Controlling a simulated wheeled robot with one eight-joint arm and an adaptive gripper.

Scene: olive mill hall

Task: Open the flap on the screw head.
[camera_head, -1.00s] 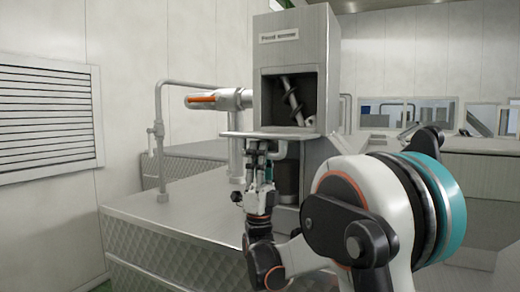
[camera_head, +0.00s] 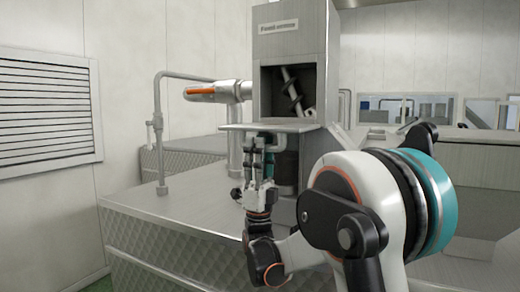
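The screw head is a tall grey metal housing (camera_head: 330,85) with a name plate on its front. Its front opening shows a dark spiral screw (camera_head: 291,88) inside. The flap (camera_head: 252,127) is a flat metal plate at the lower edge of this opening. It is folded down and sticks out roughly level towards me, leaving the opening uncovered. My gripper (camera_head: 259,149) points upward just below the flap's front edge. Its fingers are close together and nothing shows between them. Whether they touch the flap, and how far apart they are, I cannot tell.
A pipe with an orange-marked end (camera_head: 203,92) juts left from the housing. A thin bent rail (camera_head: 158,135) stands on the metal base (camera_head: 190,205). My own arm covers the lower right. A louvred vent (camera_head: 46,108) is on the left wall.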

